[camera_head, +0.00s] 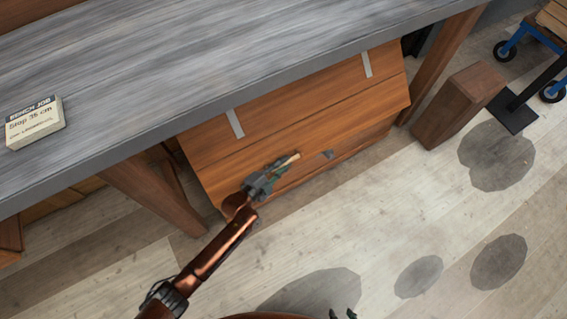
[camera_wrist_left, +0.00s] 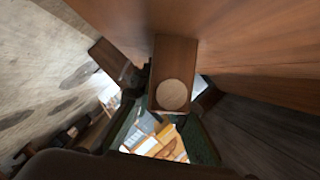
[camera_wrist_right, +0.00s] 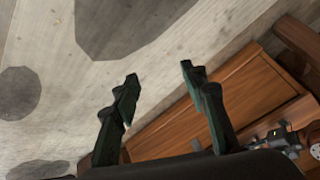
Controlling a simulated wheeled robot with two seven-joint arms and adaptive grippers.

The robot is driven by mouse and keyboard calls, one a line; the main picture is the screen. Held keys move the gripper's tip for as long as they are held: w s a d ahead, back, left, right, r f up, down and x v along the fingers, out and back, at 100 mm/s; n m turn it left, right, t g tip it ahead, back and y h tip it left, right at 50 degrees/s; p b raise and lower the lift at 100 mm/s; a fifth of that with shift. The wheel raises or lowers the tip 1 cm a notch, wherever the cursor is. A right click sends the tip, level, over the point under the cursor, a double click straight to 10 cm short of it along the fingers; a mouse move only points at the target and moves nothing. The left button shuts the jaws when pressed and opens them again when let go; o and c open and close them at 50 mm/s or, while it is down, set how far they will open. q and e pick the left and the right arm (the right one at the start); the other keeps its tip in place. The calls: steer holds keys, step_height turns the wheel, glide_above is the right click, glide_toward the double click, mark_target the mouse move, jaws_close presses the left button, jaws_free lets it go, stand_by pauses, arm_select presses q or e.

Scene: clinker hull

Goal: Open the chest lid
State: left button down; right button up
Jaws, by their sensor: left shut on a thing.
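The brown wooden chest (camera_head: 305,120) sits under the grey bench, with two pale straps on its lid (camera_head: 300,100). The lid looks down, with a thin seam along it. A small grey fitting (camera_head: 327,154) is on the front. My left gripper (camera_head: 272,175) is at the chest's front, shut on a wooden piece (camera_wrist_left: 175,65) with a pale round end; I cannot tell whether it belongs to the chest. A pale tip shows beyond the fingers in the head view. My right gripper (camera_wrist_right: 160,75) is open and empty, above the floor; its fingertips (camera_head: 342,314) show at the head view's bottom edge.
The grey bench top (camera_head: 230,60) overhangs the chest, with a bench leg (camera_head: 155,190) to its left and another to its right. A labelled box (camera_head: 35,122) lies on the bench. A brown block (camera_head: 458,105) and a blue-framed trolley (camera_head: 520,40) stand at right. The front floor is clear.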

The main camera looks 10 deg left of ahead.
arm_select(q)
steer(key=shift+r, duration=0.1)
arm_select(e)
steer(key=shift+r, duration=0.1)
